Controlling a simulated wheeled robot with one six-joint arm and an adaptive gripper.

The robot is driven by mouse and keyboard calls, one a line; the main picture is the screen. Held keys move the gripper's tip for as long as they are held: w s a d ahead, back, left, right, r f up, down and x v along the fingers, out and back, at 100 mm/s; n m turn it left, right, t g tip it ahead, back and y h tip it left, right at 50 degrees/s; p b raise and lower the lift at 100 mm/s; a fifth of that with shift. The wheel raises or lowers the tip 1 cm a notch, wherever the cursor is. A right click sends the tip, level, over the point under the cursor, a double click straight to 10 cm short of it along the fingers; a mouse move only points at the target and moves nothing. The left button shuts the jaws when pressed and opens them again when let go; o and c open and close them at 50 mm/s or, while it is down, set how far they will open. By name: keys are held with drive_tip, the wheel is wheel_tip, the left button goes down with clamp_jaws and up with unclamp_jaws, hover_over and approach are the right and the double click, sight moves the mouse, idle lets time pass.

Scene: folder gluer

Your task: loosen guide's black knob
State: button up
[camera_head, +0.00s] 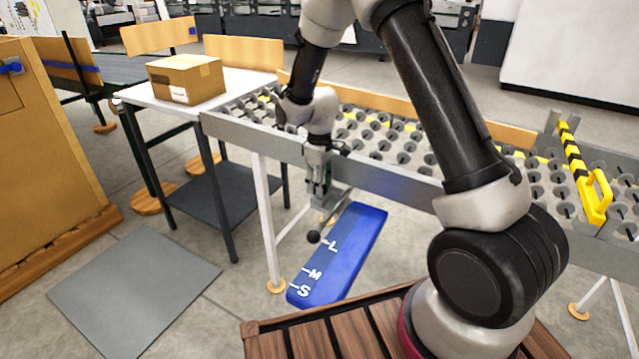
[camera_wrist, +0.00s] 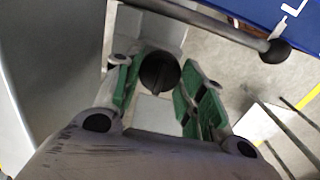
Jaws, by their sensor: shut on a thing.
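The round black knob (camera_wrist: 159,72) with a raised grip bar shows in the wrist view, on a light grey block. My gripper (camera_wrist: 155,88), with green finger pads, has the knob between its fingertips and is shut on it. In the head view my gripper (camera_head: 318,188) points down at the side of the roller conveyor, and the knob cannot be made out there. A grey rod with a black ball end (camera_head: 313,237) sticks out below it, and the ball (camera_wrist: 276,51) also shows in the wrist view. The blue scale plate (camera_head: 340,255) marked S, M and L lies beyond the rod.
The roller conveyor (camera_head: 225,127) runs along behind my gripper. A yellow handle (camera_head: 597,198) stands at its right. A cardboard box (camera_head: 187,79) sits on the white table (camera_head: 150,99) at left. A grey mat (camera_head: 135,290) lies on the open floor.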

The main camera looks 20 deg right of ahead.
drive_tip(key=o, duration=1.1)
drive_tip(key=shift+c, duration=0.2)
drive_tip(key=shift+r, duration=0.1)
wheel_tip(320, 180, up, 12)
